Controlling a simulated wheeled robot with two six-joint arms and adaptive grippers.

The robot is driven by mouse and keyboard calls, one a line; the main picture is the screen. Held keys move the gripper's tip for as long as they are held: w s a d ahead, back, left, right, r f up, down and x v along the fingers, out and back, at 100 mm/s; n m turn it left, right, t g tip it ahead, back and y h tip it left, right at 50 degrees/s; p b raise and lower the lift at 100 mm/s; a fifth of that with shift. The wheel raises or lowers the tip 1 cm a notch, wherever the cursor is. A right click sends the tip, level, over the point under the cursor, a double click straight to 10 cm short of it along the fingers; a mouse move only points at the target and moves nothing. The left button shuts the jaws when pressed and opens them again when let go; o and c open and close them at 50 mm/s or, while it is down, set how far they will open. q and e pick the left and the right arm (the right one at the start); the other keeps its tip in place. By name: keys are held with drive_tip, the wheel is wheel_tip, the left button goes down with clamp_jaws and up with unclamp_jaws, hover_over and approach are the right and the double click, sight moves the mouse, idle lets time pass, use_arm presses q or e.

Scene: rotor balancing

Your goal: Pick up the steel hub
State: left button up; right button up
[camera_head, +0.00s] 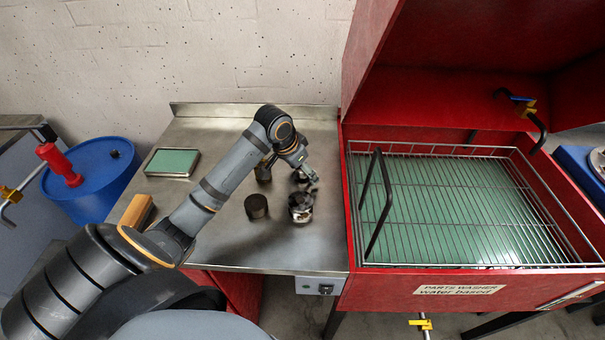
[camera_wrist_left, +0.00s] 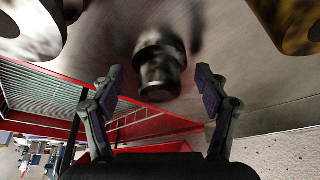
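A stepped, shiny grey metal piece, which looks like the steel hub (camera_wrist_left: 160,62), stands on the bench in the left wrist view, ahead of and between my fingers. I see no finger touching the piece. My right gripper is in neither view.
A dark cylinder (camera_head: 256,206) stands left of the gripper, and a brownish part (camera_head: 263,173) stands behind the arm. The red parts washer (camera_head: 352,220) borders the bench on the right. A green-topped tray (camera_head: 172,176) lies at the back left. The bench front is clear.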

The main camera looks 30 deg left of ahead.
use_arm(q)
drive_tip(key=c, duration=1.2)
drive_tip(key=shift+w, duration=0.1)
drive_tip(key=shift+r, duration=0.3)
wheel_tip(320, 180, up, 2)
drive_tip(key=shift+r+b, duration=0.2)
drive_tip(key=shift+b, duration=0.1)
drive_tip(key=s+d+r+p, duration=0.1)
drive_tip(key=s+d+r, duration=0.6)
drive_tip(key=s+r, duration=0.3)
drive_tip(key=shift+s+d+p, duration=0.35)
drive_tip(key=shift+s+d, duration=0.05)
drive_tip(key=shift+s, duration=0.55)
